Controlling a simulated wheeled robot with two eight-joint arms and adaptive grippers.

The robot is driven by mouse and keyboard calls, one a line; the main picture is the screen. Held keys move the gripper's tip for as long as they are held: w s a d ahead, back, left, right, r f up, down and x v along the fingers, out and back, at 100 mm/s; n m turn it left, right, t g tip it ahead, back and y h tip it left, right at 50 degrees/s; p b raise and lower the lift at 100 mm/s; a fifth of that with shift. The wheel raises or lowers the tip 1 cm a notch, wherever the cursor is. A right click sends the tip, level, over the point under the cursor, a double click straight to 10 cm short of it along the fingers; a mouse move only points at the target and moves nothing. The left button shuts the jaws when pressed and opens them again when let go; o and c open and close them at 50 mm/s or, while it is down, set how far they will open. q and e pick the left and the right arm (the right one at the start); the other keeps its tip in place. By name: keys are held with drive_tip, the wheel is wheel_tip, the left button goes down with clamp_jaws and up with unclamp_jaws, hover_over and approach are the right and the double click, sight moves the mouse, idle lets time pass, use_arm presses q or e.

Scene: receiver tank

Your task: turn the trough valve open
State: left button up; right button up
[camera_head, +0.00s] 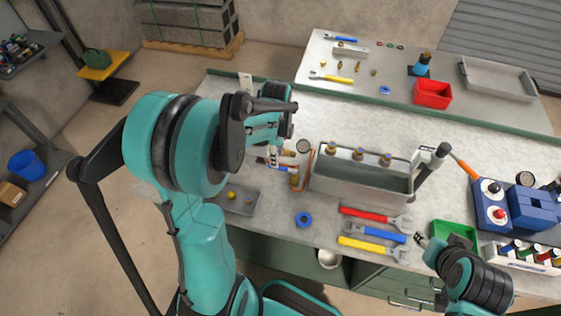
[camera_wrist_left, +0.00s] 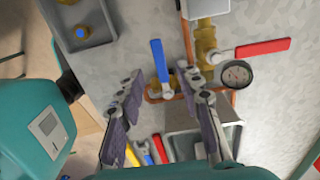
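A valve with a blue lever (camera_wrist_left: 157,60) and a valve with a red lever (camera_wrist_left: 262,48) sit on brass and copper pipework beside a round gauge (camera_wrist_left: 236,75). I cannot tell from a label which is the trough valve. The blue lever also shows in the head view (camera_head: 284,167), partly behind my left arm. My left gripper (camera_wrist_left: 163,80) is open, with its fingers on either side of the blue lever in the wrist view; contact is not clear. The grey trough (camera_head: 360,182) stands right of the pipework. My right gripper (camera_head: 422,239) is near the green bin, its opening unclear.
Red, blue and yellow wrenches (camera_head: 372,239) and a blue ring (camera_head: 304,218) lie along the bench front. A grey tray (camera_head: 240,203) is left of them. A green bin (camera_head: 453,234) and blue devices (camera_head: 492,205) stand at the right. The bench behind the trough is mostly clear.

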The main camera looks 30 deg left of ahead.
sight(283, 168)
use_arm(q)
wheel_tip(283, 168, down, 4)
drive_tip(key=shift+f+b, duration=0.2)
drive_tip(key=shift+b, duration=0.3)
clamp_jaws()
